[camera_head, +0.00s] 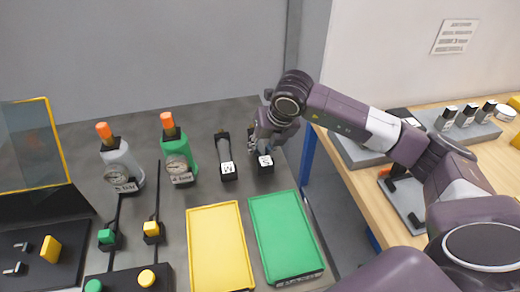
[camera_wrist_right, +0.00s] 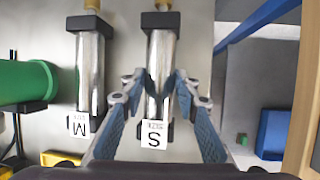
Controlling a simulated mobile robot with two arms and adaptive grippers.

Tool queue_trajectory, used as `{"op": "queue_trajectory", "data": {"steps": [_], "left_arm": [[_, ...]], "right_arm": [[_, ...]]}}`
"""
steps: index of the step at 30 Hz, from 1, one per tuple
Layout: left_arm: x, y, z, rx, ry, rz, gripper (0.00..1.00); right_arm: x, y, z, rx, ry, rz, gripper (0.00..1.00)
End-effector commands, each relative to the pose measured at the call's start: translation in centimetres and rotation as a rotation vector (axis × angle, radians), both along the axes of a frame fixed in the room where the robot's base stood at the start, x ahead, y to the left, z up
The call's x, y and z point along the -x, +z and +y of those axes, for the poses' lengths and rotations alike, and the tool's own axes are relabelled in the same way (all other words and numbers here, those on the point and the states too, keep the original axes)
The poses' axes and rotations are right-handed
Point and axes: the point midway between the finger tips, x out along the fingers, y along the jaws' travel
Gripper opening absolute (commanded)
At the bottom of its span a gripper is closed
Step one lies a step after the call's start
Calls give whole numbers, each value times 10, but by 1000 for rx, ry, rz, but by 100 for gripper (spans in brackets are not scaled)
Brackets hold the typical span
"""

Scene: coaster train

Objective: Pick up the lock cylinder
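Two metal lock cylinders lie side by side in black holders on the grey table. The one labelled S shows in the wrist view (camera_wrist_right: 160,62), and its tag end shows in the head view (camera_head: 265,161). The one labelled M (camera_head: 225,155) is to its left and also shows in the wrist view (camera_wrist_right: 90,70). My right gripper (camera_wrist_right: 158,82) is open, with one blue-padded finger on each side of the S cylinder; whether the pads touch it I cannot tell. In the head view the gripper (camera_head: 262,138) hides much of that cylinder. My left gripper is not in view.
A yellow tray (camera_head: 220,250) and a green tray (camera_head: 285,238) lie in front of the cylinders. A grey bottle (camera_head: 120,165) and a green bottle (camera_head: 177,155), with gauges, stand left. A wooden table (camera_head: 350,180) with grey fixtures is right, across a gap.

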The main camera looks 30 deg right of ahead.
Motion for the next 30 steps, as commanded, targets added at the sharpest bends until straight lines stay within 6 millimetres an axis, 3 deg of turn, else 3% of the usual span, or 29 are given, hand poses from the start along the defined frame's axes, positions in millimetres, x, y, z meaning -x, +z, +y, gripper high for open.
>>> {"op": "queue_trajectory", "data": {"steps": [1, 7, 23, 30], "left_arm": [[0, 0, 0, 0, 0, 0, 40], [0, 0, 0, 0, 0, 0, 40], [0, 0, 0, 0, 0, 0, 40], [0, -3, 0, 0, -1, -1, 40]], "right_arm": [[0, 0, 0, 0, 0, 0, 21], [0, 0, 0, 0, 0, 0, 0], [-3, 6, 0, -2, -1, -11, 0], [-4, 28, 0, -3, -1, -16, 0]]}}
